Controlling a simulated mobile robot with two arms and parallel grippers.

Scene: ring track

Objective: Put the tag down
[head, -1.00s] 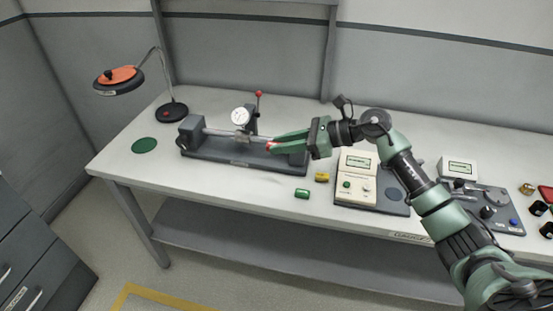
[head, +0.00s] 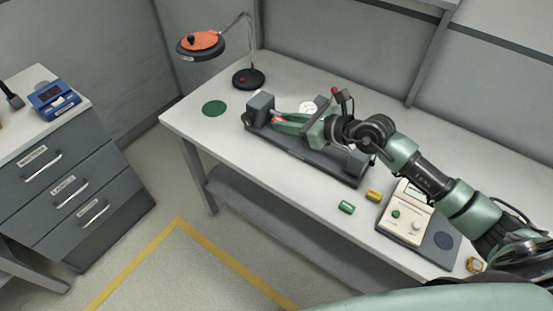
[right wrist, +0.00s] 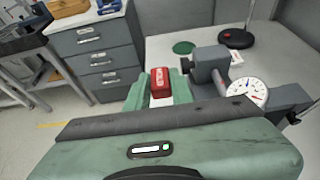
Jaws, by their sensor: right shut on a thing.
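My right gripper (head: 283,121) is shut on a small red tag (right wrist: 160,82). In the right wrist view the tag sits between the two green fingers. In the head view only a little red of it shows at the fingertips, over the left part of the grey gauge fixture (head: 296,150). A green tag (head: 346,207) and a yellow tag (head: 374,195) lie apart on the bench near its front edge. My left gripper is out of view.
A green disc (head: 214,108) lies on the bench's left end, with free bench around it. A lamp (head: 248,78) stands behind it. A cream instrument (head: 406,213) is at the right. Drawers (head: 80,185) with a blue device (head: 53,98) on top stand left, across a floor gap.

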